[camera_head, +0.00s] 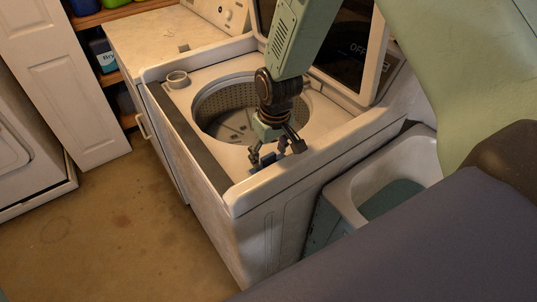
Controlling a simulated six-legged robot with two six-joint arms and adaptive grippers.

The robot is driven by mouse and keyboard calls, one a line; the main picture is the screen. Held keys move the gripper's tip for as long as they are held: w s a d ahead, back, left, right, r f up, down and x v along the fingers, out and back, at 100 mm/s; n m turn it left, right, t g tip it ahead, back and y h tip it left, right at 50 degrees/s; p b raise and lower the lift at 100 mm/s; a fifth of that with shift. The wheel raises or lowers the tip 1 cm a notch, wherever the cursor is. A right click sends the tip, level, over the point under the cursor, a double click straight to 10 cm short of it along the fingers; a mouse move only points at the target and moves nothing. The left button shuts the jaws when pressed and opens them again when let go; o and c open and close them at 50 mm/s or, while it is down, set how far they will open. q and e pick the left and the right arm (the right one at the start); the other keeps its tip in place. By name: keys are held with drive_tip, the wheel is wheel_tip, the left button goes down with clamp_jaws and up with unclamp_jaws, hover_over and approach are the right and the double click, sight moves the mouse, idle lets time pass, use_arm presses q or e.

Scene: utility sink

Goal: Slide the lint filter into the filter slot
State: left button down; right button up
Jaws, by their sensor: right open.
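My right gripper (277,151) comes down over the near rim of the open top-load washer (178,150). Its fingers are spread apart and point down, close above or at the rim. A small dark bluish piece (266,158) shows between and just behind the fingers. It may be the lint filter, but it is too small and too covered to be sure. The filter slot cannot be made out; the gripper may hide it. My left gripper is not in view.
The washer's perforated drum (228,102) is open behind the gripper, with its lid (352,50) raised. A utility sink (398,165) stands close on the right. Shelves with bottles (104,55) are at the back left. The brown floor (110,220) at front left is clear.

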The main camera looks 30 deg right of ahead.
wheel_tip(320, 180, up, 10)
drive_tip(key=s, duration=0.1)
drive_tip(key=shift+s+r, duration=0.25)
drive_tip(key=shift+s, duration=0.05)
idle(0.6)
